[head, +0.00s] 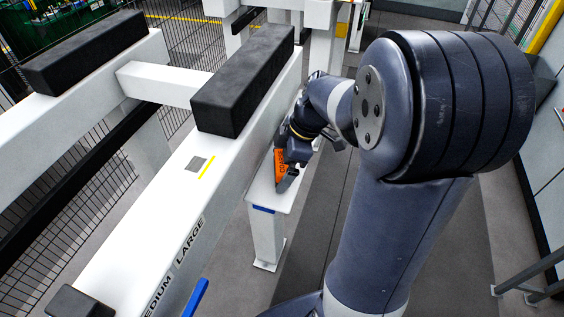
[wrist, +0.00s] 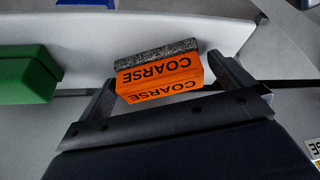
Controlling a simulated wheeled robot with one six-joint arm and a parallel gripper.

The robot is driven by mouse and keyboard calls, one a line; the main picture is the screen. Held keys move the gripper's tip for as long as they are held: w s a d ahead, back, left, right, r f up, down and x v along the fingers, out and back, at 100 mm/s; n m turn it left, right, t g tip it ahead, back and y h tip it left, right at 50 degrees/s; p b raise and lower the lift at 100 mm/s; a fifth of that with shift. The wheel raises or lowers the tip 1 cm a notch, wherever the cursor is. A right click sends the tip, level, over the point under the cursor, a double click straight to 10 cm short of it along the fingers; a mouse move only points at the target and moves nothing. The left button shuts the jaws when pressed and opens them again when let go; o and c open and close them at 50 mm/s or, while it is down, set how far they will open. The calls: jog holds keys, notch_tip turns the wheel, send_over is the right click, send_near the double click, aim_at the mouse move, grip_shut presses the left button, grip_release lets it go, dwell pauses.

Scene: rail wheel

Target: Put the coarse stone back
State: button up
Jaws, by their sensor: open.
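The coarse stone is an orange block (wrist: 158,78) with COARSE lettered on it and a dark, speckled grit layer along its far side. In the wrist view it sits between the two fingers of my gripper (wrist: 160,82), on or just above a white surface. The fingers are open, one on each side of it; I cannot tell whether either touches it. In the head view my gripper (head: 287,178) is over a small white shelf (head: 265,197) beside the white beam, and the orange stone (head: 280,166) shows partly behind it.
A green block (wrist: 24,75) lies to the left in the wrist view. A partly cut-off label (wrist: 315,148) shows at right. The white beam (head: 185,205) carries a black block (head: 243,85) and MEDIUM and LARGE markings. Bare floor (head: 330,215) runs along the right.

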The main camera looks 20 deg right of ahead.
jog(key=shift+r, duration=0.2)
jog(key=v, duration=1.1)
jog(key=shift+d+r+p, duration=0.2)
jog(key=shift+r+p, duration=0.2)
jog(key=shift+p, duration=0.05)
